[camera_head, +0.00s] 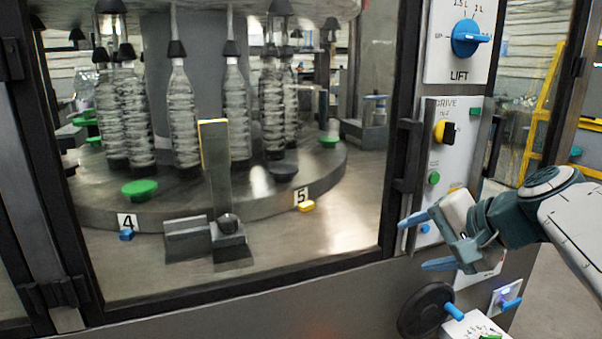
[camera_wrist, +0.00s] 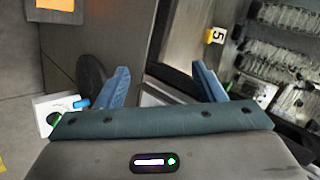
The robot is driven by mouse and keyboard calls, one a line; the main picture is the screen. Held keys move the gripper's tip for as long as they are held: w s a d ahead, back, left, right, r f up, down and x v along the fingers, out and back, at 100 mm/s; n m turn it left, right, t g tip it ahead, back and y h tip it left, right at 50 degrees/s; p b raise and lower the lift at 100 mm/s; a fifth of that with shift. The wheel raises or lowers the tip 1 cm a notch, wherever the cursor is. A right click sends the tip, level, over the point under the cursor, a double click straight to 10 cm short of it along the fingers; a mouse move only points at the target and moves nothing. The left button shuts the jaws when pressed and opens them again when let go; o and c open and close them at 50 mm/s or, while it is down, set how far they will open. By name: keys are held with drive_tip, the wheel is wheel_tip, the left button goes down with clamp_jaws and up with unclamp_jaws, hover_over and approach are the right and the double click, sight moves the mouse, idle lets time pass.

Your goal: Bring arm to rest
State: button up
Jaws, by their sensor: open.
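My gripper (camera_head: 420,242) is at the right in the head view, in front of the machine's control panel. Its two blue fingers are spread apart with nothing between them. In the wrist view my gripper (camera_wrist: 165,84) also shows open and empty, with the dark machine frame beyond the fingers. My arm reaches in from the right edge of the head view. The gripper covers the lower part of the control panel (camera_head: 461,112).
A black handwheel (camera_head: 414,310) with a blue handle (camera_head: 453,311) sits below my gripper. The blue LIFT knob (camera_head: 468,39) and yellow-black DRIVE switch (camera_head: 444,131) are above. Behind the glass door, bottles (camera_head: 183,120) stand on a round table (camera_head: 255,190). A yellow frame (camera_head: 541,110) stands at right.

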drive_tip(key=s+a+f+n+g+h+p, duration=0.5)
drive_tip(key=s+f+n+p, duration=0.3)
drive_tip(key=s, duration=0.4)
drive_tip(key=shift+s+a+f+n+g, duration=0.15)
drive_tip(key=shift+a+f+n+g, duration=0.2)
drive_tip(key=shift+f+n, duration=0.3)
